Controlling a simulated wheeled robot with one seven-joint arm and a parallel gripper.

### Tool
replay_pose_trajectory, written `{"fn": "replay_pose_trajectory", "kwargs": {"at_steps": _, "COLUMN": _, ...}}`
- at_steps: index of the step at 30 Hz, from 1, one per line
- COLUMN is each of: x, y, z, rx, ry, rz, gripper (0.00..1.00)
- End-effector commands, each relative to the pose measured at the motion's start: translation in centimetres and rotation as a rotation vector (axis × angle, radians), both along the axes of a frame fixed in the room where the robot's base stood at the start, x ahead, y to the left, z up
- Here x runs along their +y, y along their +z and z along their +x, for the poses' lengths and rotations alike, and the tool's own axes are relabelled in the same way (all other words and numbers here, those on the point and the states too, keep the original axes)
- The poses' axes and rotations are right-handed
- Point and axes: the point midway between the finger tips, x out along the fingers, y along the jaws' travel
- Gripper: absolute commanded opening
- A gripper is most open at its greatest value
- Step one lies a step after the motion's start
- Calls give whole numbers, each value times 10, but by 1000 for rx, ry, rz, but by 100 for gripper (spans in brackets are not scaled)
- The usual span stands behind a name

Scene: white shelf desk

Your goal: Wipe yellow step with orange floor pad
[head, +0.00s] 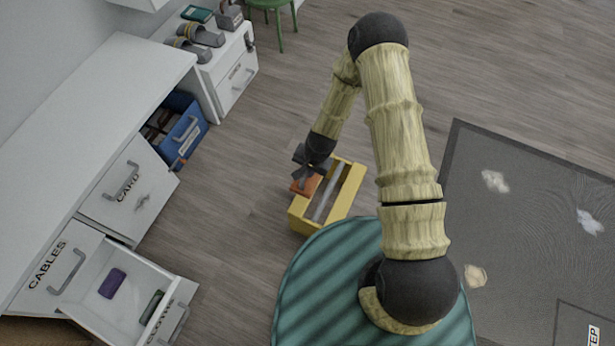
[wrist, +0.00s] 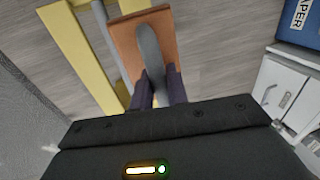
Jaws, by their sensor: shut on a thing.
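The yellow step (head: 349,192) stands on the floor in front of my base, with a grey bar along its middle. The orange floor pad (head: 302,186) is at its left side in the head view, partly hidden by my gripper (head: 309,172). In the wrist view my gripper (wrist: 158,82) is shut on the grey handle of the orange pad (wrist: 131,42). The yellow step (wrist: 72,45) lies to the left of the pad there. I cannot tell whether the pad touches the step.
An open drawer (head: 128,270) marked CLOTHS holds a purple item (head: 112,283) and a dark green one. A blue paper bin (head: 187,130) stands by the white desk (head: 100,95). A dark mat (head: 530,210) with pale stains lies right. Wood floor surrounds the step's left side.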

Motion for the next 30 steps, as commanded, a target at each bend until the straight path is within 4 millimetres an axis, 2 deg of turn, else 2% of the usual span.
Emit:
{"fn": "replay_pose_trajectory", "kwargs": {"at_steps": 1, "x": 1, "y": -5, "z": 0, "rx": -1, "ry": -2, "rz": 0, "gripper": 0}}
{"fn": "replay_pose_trajectory", "kwargs": {"at_steps": 14, "x": 2, "y": -7, "z": -1, "rx": 1, "ry": -1, "rz": -1, "gripper": 0}}
{"fn": "replay_pose_trajectory", "kwargs": {"at_steps": 30, "x": 2, "y": -53, "z": -1, "rx": 0, "ry": 1, "rz": -1, "gripper": 0}}
